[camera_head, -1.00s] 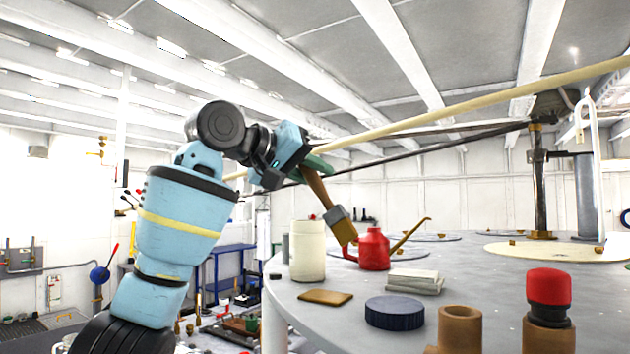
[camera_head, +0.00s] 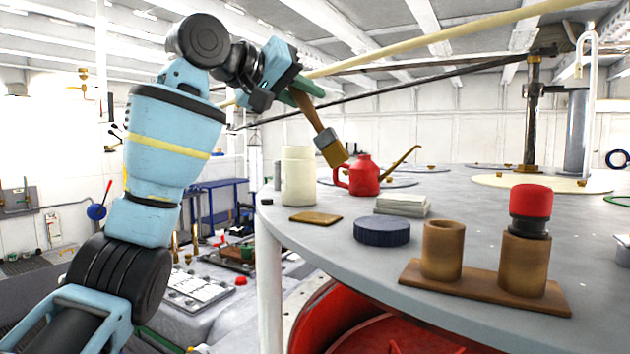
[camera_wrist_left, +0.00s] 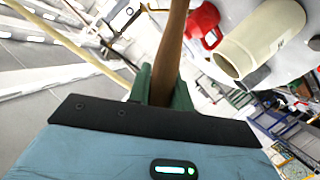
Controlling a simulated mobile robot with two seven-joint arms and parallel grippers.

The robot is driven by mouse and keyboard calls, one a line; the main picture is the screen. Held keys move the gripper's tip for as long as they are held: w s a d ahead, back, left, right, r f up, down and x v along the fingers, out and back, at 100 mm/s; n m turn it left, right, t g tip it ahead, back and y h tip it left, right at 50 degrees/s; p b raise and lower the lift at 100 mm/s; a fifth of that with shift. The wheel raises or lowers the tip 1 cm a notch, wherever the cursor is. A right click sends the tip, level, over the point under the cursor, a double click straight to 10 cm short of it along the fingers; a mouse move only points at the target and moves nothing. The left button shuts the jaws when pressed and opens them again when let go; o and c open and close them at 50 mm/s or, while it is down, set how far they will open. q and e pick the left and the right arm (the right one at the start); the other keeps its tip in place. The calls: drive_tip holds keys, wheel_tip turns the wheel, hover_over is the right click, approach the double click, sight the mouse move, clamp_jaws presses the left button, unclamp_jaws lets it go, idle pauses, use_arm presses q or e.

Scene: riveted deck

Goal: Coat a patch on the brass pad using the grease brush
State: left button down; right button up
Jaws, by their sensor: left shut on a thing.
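My left gripper (camera_head: 300,90) is shut on the brown handle of the grease brush (camera_head: 314,109). The brush slants down to the right, with a grey ferrule and tan bristles at its lower end. In the left wrist view the handle (camera_wrist_left: 172,50) runs up from between the green fingers (camera_wrist_left: 160,88); the bristles are not seen there. The brass pad (camera_head: 315,218) is a flat, brownish-gold square on the grey round table. The bristles appear above and behind it, apart from it. My right gripper is not in view.
A red oil can (camera_head: 364,178) with a spout and a cream canister (camera_head: 298,178) stand behind the pad. A dark blue disc (camera_head: 382,231), a pale stack (camera_head: 402,206) and a brown holder with two cups (camera_head: 480,284) are to the right. The table edge runs close in front.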

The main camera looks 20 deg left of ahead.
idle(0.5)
use_arm(q)
drive_tip(key=shift+f, duration=0.5)
